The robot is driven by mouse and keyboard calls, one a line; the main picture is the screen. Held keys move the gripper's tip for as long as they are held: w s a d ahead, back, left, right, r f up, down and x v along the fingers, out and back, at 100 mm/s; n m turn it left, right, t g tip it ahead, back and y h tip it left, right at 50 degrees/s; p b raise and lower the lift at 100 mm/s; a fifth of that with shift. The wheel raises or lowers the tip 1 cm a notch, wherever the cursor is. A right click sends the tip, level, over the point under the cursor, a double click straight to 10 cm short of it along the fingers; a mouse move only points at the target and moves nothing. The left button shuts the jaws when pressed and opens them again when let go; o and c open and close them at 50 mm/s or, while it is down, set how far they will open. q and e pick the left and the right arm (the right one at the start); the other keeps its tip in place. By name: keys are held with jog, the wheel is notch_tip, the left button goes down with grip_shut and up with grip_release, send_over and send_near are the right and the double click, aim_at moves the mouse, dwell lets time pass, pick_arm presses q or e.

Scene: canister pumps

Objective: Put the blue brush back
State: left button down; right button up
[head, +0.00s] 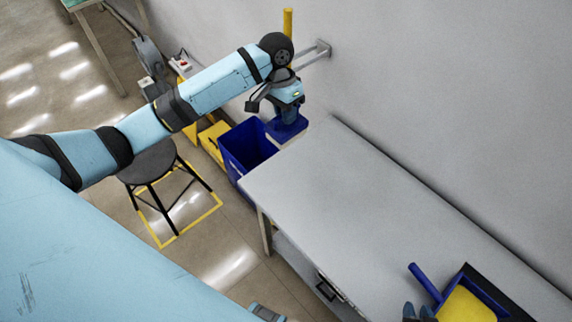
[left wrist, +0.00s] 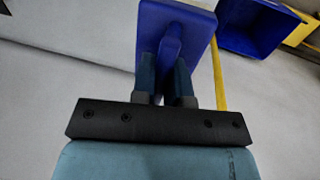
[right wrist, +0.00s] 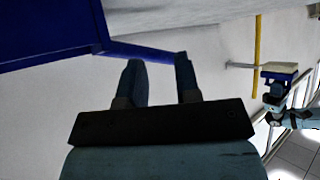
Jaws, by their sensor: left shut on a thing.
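The blue brush (head: 287,130) is in my left gripper (head: 287,113), beyond the table's far end. In the left wrist view my left gripper (left wrist: 165,72) is shut on its narrow blue part, and the broad blue block (left wrist: 178,22) extends past the fingertips. My right gripper (head: 419,311) is at the bottom edge of the head view, beside a blue dustpan (head: 489,291) with a yellow inside. In the right wrist view my right gripper (right wrist: 158,65) has its fingers apart with nothing between them, near the blue handle (right wrist: 140,51).
A metal wall bracket (head: 316,53) is behind my left wrist, with a yellow pole (head: 288,22) near it. A blue bin (head: 240,152) and a yellow bin (head: 212,140) stand below. A dark stool (head: 150,163) is further left. The grey table (head: 370,205) is mostly clear.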

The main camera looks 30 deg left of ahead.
pick_arm(q)
notch_tip(320, 180, down, 18)
jog(key=shift+r+p, duration=0.1)
jog(key=shift+p, duration=0.2)
pick_arm(e)
jog(key=shift+r, duration=0.25)
pick_arm(q)
jog(key=c, duration=1.1)
grip_release()
